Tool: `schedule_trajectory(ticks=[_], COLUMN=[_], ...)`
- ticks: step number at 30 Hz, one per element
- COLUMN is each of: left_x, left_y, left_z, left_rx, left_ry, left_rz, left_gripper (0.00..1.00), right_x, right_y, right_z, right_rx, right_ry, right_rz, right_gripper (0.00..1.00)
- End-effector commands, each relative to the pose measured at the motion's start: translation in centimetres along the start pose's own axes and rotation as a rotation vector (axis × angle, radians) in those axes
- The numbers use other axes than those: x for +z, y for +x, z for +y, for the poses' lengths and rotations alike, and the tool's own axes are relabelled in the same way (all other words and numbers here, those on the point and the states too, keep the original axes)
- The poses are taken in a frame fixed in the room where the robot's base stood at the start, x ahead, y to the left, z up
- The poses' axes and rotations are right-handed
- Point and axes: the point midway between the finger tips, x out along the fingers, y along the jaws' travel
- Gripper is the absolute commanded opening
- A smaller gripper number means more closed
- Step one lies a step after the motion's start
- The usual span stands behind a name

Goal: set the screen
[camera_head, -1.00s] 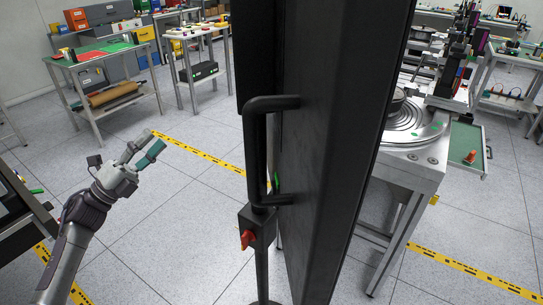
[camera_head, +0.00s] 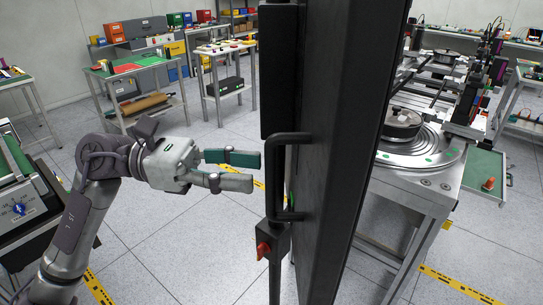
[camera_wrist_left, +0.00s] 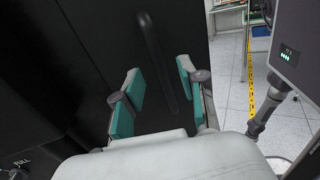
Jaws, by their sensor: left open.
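The screen is a tall black panel (camera_head: 335,120) standing upright in the middle of the head view, seen nearly edge-on. A black bar handle (camera_head: 279,180) sits on its left side, and a red knob (camera_head: 263,250) is on a dark box below it. My left gripper (camera_head: 254,172) is open and empty, its fingers pointing right at the handle, a short way from it. In the left wrist view the handle (camera_wrist_left: 156,60) shows as a dark vertical bar between the two teal-padded fingers, against the black panel. My right gripper is in no view.
A round-table machine (camera_head: 415,150) stands right of the panel. A bench with a blue dial (camera_head: 19,209) is at the left edge, near my left arm. Work tables (camera_head: 140,68) stand at the back left. Yellow floor tape (camera_head: 98,287) crosses the open grey floor.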

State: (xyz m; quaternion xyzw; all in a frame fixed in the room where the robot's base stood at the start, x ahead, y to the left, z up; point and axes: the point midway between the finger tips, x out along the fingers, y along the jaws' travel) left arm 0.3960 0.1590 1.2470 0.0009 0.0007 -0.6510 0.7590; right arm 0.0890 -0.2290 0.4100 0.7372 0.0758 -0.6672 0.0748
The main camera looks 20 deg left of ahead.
Motion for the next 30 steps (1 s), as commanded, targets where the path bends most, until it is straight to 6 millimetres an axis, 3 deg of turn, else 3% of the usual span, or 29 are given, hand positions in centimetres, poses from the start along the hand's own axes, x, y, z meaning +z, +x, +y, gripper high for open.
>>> schedule_trajectory(ticks=[1, 7, 19, 20, 27, 30], left_x=[0.5, 0.2, 0.0, 0.0, 0.0, 0.0], left_y=[1.0, 3.6, 4.5, 4.5, 4.5, 4.5], left_z=[0.0, 0.0, 0.0, 0.0, 0.1, 0.1], left_rx=[-0.002, -0.001, 0.001, 0.001, 0.001, 0.001], left_ry=[-0.001, -0.001, -0.001, -0.001, -0.001, -0.001], left_rz=[-0.003, -0.002, -0.002, -0.002, -0.002, -0.002], left_gripper=[0.41, 0.41, 0.41, 0.40, 0.00, 0.00], right_x=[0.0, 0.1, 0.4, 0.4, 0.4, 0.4], right_y=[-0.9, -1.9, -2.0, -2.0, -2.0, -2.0], right_z=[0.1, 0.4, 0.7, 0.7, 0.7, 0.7], right_rx=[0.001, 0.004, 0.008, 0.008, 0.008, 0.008], right_ry=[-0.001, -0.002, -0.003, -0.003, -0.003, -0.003], right_rz=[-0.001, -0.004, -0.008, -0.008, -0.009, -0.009], right_gripper=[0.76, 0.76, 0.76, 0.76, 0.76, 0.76])
